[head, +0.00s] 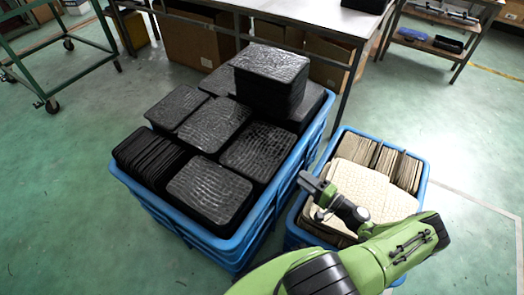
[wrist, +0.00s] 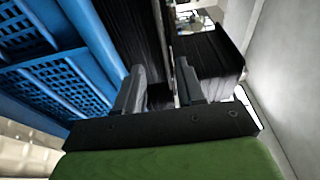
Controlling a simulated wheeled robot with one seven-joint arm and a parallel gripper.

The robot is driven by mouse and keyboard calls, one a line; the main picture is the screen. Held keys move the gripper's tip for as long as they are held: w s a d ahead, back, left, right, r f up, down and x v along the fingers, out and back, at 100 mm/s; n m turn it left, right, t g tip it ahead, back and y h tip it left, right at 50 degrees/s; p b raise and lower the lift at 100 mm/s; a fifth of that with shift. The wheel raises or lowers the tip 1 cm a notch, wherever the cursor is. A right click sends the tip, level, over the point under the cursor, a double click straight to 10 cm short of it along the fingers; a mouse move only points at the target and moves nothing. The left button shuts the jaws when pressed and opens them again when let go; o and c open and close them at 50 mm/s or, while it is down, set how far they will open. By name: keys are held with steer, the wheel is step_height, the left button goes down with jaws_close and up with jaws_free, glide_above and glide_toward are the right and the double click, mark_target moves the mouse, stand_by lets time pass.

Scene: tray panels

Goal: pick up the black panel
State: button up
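Black textured panels lie in several stacks in a large blue crate (head: 262,212). A black panel (head: 210,190) lies at the front of the crate, with another black panel (head: 258,150) behind it to the right. A tall stack of black panels (head: 272,66) rises at the back. My gripper (head: 312,186) is just right of the crate, apart from the panels. In the wrist view, my gripper (wrist: 158,82) has its two fingers spread with a gap between them. Dark panel edges (wrist: 130,35) show beyond the fingers, beside the blue crate wall (wrist: 50,60). Which black panel is meant cannot be told.
A smaller blue crate (head: 424,180) with beige panels (head: 368,188) stands under my arm. A grey-topped table (head: 300,20) with cardboard boxes beneath stands behind. A green trolley (head: 50,70) is at the far left.

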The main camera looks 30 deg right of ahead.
steer(key=b+x, duration=0.2)
steer(key=x, duration=0.8)
steer(key=shift+s+r, duration=0.1)
jaws_close()
